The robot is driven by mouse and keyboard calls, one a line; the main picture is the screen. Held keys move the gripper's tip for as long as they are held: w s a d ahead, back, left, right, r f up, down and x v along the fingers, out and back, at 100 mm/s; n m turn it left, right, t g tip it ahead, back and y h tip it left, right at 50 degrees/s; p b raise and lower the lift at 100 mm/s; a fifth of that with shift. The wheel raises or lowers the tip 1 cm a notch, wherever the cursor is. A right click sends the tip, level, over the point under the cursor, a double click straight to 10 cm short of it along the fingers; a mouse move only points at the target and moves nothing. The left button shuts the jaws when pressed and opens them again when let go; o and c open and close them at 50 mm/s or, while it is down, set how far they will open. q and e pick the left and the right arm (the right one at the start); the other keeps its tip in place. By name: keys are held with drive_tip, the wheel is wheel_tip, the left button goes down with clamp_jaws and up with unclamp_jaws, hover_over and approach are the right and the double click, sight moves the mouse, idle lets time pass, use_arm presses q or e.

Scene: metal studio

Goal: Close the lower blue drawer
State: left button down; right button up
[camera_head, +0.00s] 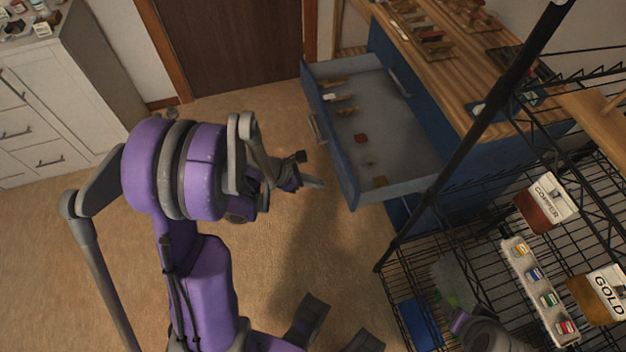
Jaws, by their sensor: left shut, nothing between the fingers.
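The lower blue drawer (336,160) is pulled well out of the blue cabinet (440,116) under a wooden top. Its front, with a grey handle (317,130), faces left toward the open floor. Several small items lie inside on its grey bottom. My left gripper (314,182) is shut and empty. In the picture it is just left of the drawer front, near its lower end, with a small visible gap. A second handle (400,82) on the cabinet face above belongs to a drawer that looks shut.
A black wire rack (450,222) stands at the right, close to the drawer's near end, holding a copper box (545,203), a gold box (600,293) and a tray of small jars (540,290). A white cabinet (65,90) is at the left. The floor between is clear.

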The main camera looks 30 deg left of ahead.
sight(350, 185)
use_arm(q)
drive_tip(key=shift+w+d+f, duration=0.65)
drive_tip(key=shift+w+d, duration=0.2)
drive_tip(key=shift+w, duration=0.15)
drive_tip(key=shift+w+d+f, duration=0.65)
drive_tip(key=shift+w+d, duration=0.15)
drive_tip(key=shift+w, duration=0.25)
drive_tip(key=shift+w+d+f, duration=0.65)
drive_tip(key=shift+w+d, duration=0.2)
drive_tip(key=shift+w, duration=0.15)
drive_tip(key=w+d+b, duration=0.4)
drive_tip(key=w+d, duration=1.5)
drive_tip(key=w, duration=0.4)
drive_tip(key=shift+d+b, duration=0.35)
drive_tip(key=shift+d, duration=0.05)
drive_tip(key=shift+w+r, duration=0.15)
drive_tip(key=shift+r, duration=0.05)
